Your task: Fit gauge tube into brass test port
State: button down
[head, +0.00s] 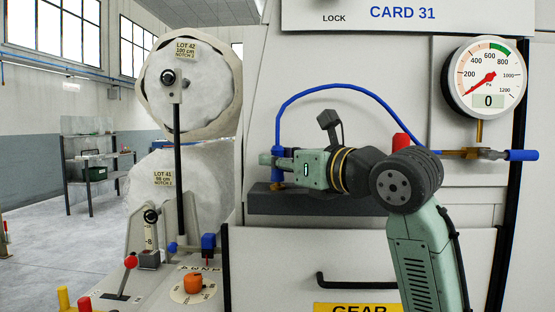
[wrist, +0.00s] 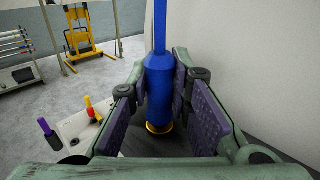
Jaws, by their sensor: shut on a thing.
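The gauge tube (head: 335,87) is a thin blue hose that arches from my gripper to the right, where its end passes behind my arm. My gripper (head: 276,163) is shut on the thick blue end of the tube, which stands upright between the finger pads in the wrist view (wrist: 159,88). The brass test port (wrist: 159,128) shows as a brass ring directly below the blue end.
A round pressure gauge (head: 488,78) reading 0 hangs at the right above a brass fitting with a blue handle (head: 521,155). A red knob (head: 401,141) is just behind my wrist. Fabric rolls (head: 190,85) and levers stand left. The machine's pale panel is close behind.

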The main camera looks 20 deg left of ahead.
jog(key=shift+f, duration=0.4)
jog(key=c, duration=1.4)
grip_release()
jog(key=shift+d, duration=0.1)
jog(key=v, duration=1.2)
